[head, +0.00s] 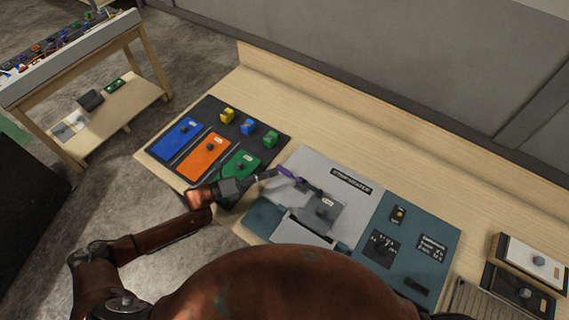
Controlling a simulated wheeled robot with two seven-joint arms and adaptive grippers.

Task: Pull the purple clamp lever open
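The purple clamp lever (288,172) is at the upper left of the light grey panel of the console, beside a grey plate with a knob (323,208). My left gripper (272,175) comes in from the left over the green panel, and its fingertips are right at the purple lever's left end. The fingers are small and dark here, so I cannot tell whether they are apart, closed or touching the lever. My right gripper is not in view.
A dark board (158,149) with blue, orange and green panels lies to the left; yellow, blue and green blocks stand along it. The teal panel (440,241) has switches and a dial. White and black boxes (532,258) stand at the right. The table's back strip is clear.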

